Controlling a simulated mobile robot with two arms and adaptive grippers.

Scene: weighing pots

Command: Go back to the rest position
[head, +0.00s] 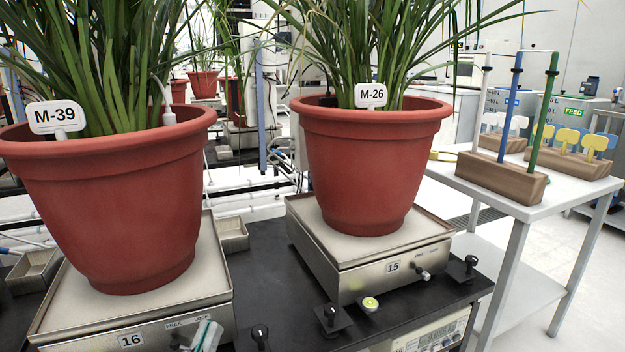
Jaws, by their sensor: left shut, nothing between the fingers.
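My left gripper (207,336) shows only as a small pale tip at the bottom edge, in front of the scale numbered 16 (75,315), by its FREE/LOCK marking. It is shut and empty. The rest of it is cut off by the frame. The lever of scale 16 is partly hidden near the tip, so I cannot tell whether they touch. The red pot M-39 (110,210) stands upright on scale 16. The red pot M-26 (368,165) stands upright on the scale numbered 15 (350,283). My right gripper is not in view.
The black bench (275,280) carries both scales, black knobs and a round bubble level (370,304). A white side table (500,200) at right holds a wooden block (500,178) with coloured rods and a rack of yellow tags (567,158). Floor shows at far right.

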